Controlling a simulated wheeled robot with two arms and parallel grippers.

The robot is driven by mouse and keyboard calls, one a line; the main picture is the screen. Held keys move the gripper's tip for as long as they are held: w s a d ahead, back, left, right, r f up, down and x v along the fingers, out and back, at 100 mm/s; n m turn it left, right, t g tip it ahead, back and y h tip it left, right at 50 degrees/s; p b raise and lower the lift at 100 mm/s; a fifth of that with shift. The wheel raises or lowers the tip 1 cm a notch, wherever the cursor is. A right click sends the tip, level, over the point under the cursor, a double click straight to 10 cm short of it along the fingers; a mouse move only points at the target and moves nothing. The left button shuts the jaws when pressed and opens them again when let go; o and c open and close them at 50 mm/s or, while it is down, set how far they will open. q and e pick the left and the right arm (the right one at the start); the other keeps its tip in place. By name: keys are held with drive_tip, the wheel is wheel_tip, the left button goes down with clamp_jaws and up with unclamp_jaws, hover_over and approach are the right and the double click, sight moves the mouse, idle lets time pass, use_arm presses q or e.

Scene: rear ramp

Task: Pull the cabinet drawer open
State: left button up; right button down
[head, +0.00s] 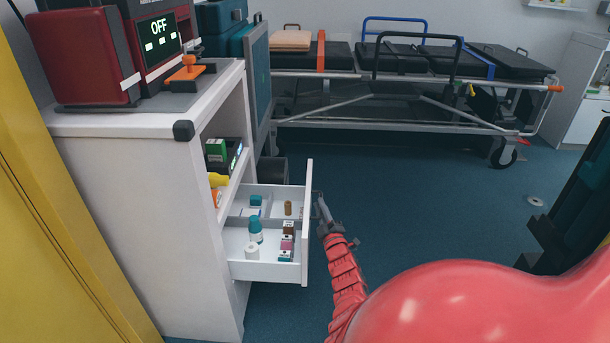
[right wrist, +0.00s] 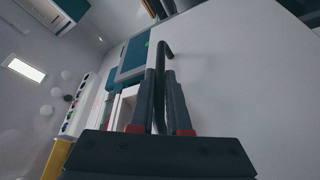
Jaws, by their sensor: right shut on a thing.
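The white cabinet (head: 120,155) stands at the left of the head view. Its drawer (head: 268,270) is pulled out to the right, with small bottles and boxes inside. My right gripper (head: 322,205) is at the outer side of the drawer front (head: 307,225). In the right wrist view, the gripper (right wrist: 166,105) is shut on the dark bar handle (right wrist: 162,65), which runs between the two fingers against a white panel. My left gripper is not in view.
A device reading OFF (head: 158,45) and a red case (head: 85,58) stand on the cabinet top. A stretcher (head: 400,85) stands along the back wall. The blue floor (head: 400,200) between drawer and stretcher is clear.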

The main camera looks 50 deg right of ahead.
drive_tip(key=shift+s+d+r+b, duration=0.25)
drive_tip(key=shift+s+d+b, duration=0.05)
drive_tip(key=shift+s+d, duration=0.75)
drive_tip(key=shift+a, duration=0.1)
drive_tip(key=c, duration=0.9)
unclamp_jaws()
drive_tip(key=shift+s, duration=0.1)
drive_tip(key=shift+f, duration=0.1)
drive_tip(key=shift+s, duration=0.1)
